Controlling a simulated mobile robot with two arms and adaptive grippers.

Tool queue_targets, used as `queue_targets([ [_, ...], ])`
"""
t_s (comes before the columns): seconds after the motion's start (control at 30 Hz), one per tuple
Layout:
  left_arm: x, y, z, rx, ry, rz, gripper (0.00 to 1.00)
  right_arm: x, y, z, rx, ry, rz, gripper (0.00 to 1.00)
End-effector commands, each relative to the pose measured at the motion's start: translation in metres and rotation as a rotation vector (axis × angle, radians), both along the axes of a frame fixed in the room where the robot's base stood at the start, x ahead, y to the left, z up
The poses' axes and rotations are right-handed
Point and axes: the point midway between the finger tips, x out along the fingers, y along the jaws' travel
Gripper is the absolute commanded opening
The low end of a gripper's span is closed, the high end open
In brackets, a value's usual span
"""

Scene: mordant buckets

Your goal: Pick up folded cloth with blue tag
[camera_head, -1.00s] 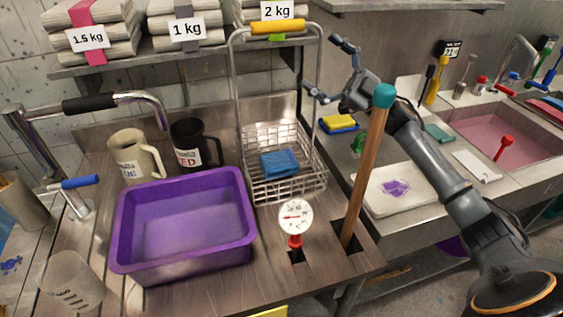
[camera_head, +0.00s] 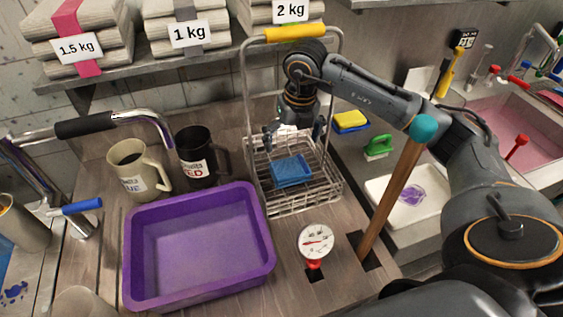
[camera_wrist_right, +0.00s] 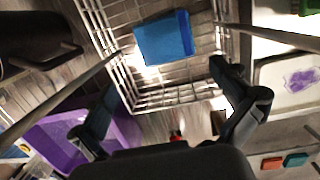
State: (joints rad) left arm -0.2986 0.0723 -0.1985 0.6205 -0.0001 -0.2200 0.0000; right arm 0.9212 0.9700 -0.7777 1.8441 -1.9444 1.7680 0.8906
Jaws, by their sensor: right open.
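A flat blue piece (camera_head: 291,170) lies in the wire basket (camera_head: 300,205); it could be a folded cloth, but I cannot make out a tag. It also shows in the right wrist view (camera_wrist_right: 164,38). My right gripper (camera_head: 294,138) is open and empty, above the back of the basket, with its fingers pointing down. In the right wrist view its fingers (camera_wrist_right: 165,85) are spread wide, with the blue piece beyond them. Pale folded cloth stacks (camera_head: 80,30) sit on the shelf with pink and grey bands; I see no blue band there. My left gripper is not in view.
The basket's tall handle (camera_head: 295,33) rises close to my right arm. A purple tub (camera_head: 198,245), two mugs (camera_head: 138,170), a dial gauge (camera_head: 316,242) and a wooden stick with a teal top (camera_head: 395,190) stand nearby. A pink sink (camera_head: 500,130) is at right.

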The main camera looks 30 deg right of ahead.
Motion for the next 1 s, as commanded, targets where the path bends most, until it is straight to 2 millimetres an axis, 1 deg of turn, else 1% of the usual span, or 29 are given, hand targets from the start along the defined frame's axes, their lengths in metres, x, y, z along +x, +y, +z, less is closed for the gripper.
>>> queue_targets([
  [0.07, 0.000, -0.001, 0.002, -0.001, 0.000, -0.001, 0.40, 0.001, -0.006, 0.000, -0.032, -0.005, -0.007, 1.00],
  [0.13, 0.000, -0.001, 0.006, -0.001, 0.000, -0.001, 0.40, 0.002, -0.008, -0.007, -0.041, -0.006, -0.010, 1.00],
  [0.4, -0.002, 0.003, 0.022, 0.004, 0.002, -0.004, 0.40, 0.008, -0.008, -0.051, -0.038, -0.005, -0.009, 1.00],
  [0.5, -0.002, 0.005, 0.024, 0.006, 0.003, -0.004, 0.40, 0.010, -0.009, -0.062, -0.038, -0.007, -0.009, 1.00],
  [0.57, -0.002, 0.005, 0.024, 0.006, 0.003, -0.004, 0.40, 0.011, -0.009, -0.065, -0.038, -0.009, -0.009, 1.00],
  [0.67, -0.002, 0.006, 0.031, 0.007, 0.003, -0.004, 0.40, 0.012, -0.008, -0.072, -0.036, -0.006, -0.009, 1.00],
  [0.83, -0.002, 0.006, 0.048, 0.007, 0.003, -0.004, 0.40, 0.017, -0.008, -0.095, -0.037, -0.004, -0.009, 1.00],
  [0.9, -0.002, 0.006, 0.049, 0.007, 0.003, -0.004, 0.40, 0.019, -0.009, -0.106, -0.037, -0.005, -0.009, 1.00],
  [1.0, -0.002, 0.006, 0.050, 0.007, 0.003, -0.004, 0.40, 0.020, -0.009, -0.115, -0.037, -0.007, -0.008, 1.00],
])
